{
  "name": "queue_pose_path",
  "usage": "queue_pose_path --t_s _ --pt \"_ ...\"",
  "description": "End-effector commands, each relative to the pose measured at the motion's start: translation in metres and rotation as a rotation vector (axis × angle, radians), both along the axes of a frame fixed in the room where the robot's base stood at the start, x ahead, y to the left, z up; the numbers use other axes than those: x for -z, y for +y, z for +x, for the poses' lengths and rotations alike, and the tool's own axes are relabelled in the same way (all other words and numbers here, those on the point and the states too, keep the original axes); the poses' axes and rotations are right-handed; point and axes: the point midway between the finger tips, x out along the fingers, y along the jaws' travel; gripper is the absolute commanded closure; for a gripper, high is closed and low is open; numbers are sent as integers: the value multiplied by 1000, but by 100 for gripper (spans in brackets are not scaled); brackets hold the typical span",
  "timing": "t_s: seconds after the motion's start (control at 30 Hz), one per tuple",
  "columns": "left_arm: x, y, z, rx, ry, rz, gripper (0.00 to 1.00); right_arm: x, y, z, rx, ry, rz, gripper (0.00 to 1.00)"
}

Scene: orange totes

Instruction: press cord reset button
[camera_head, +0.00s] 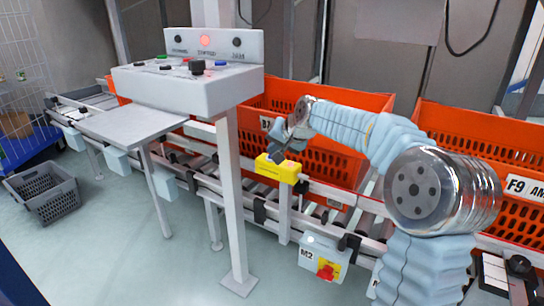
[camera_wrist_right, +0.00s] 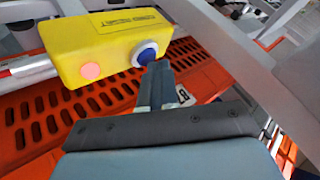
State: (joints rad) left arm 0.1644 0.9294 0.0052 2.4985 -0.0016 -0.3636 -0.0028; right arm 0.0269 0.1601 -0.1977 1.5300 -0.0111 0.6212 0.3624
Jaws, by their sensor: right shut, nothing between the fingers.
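The yellow box (camera_head: 280,168) sits on the conveyor's side rail in the head view. In the right wrist view the yellow box (camera_wrist_right: 105,45) fills the upper left; it has a printed label, a glowing pink lamp (camera_wrist_right: 90,70) and a blue button (camera_wrist_right: 146,54) in a white ring. My right gripper (camera_head: 257,156) is just above the box, shut and empty. In the wrist view its fingertips (camera_wrist_right: 160,68) are at the lower right edge of the blue button; I cannot tell whether they touch it. My left gripper is out of view.
A grey control panel (camera_head: 190,92) with a lit red lamp (camera_head: 205,41) stands on a post left of my right arm. Orange totes (camera_head: 345,98) line the conveyor behind. An M2 switch box (camera_head: 324,256) hangs below the rail. A grey crate (camera_head: 42,190) is on the floor.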

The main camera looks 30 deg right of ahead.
Motion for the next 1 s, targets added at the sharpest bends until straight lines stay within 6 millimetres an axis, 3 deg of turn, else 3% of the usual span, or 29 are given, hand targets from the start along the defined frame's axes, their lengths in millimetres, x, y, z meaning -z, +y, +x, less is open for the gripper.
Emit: queue_pose_path --t_s 0.57,1.0 --pt "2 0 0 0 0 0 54 4 0 0 -1 2 0 100" --pt "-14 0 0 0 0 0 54 -14 0 0 -1 1 0 100"
